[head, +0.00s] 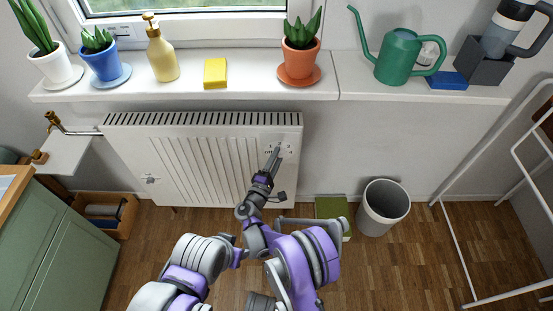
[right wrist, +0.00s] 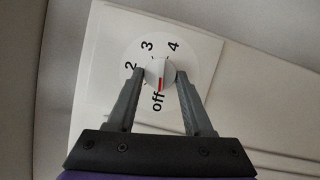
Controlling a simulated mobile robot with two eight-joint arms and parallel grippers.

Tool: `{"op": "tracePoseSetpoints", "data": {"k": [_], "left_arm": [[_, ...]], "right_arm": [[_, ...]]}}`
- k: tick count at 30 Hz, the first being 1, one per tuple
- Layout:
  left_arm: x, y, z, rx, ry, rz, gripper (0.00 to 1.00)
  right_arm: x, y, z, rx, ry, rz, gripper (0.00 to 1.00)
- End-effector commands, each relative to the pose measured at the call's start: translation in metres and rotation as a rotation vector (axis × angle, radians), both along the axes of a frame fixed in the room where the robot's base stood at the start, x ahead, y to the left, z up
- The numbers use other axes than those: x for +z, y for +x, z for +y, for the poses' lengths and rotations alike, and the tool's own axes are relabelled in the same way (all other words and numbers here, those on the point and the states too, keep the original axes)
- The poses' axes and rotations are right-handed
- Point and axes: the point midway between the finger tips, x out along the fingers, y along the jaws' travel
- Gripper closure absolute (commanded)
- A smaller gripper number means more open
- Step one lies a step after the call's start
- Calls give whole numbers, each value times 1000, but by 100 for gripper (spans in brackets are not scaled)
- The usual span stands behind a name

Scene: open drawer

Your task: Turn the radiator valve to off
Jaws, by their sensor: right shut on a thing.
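The radiator (head: 180,165) is a white panel under the window sill. Its valve dial shows in the right wrist view as a white plate (right wrist: 105,85) marked 2, 3, 4 and off, with a round white knob (right wrist: 160,72) in its middle. The knob's red mark points down at the word off. My right gripper (head: 277,152) reaches the radiator's upper right part. In the right wrist view my right gripper (right wrist: 160,75) has one finger on each side of the knob and is shut on it. My left gripper is not in view.
The sill above holds potted plants, a soap bottle (head: 161,52), a yellow sponge (head: 215,73) and a green watering can (head: 397,58). A grey bin (head: 383,208) and a green box (head: 332,209) stand on the floor. A white rack (head: 470,250) is at right.

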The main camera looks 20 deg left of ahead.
Motion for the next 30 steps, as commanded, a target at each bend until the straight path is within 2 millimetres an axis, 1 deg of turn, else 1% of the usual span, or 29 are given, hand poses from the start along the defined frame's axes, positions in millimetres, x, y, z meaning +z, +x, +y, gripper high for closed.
{"op": "tracePoseSetpoints", "data": {"k": [10, 11, 12, 15, 30], "left_arm": [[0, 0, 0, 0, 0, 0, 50], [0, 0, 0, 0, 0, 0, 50], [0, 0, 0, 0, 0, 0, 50], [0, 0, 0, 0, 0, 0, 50], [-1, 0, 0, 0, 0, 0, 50]], "right_arm": [[0, 0, 0, 0, -3, -1, 100], [0, 0, 0, 0, -3, -1, 43], [0, 0, 0, 0, -3, -1, 36], [0, 0, 0, 0, -3, -1, 19], [-1, -1, 0, -1, -2, 0, 19]]}}
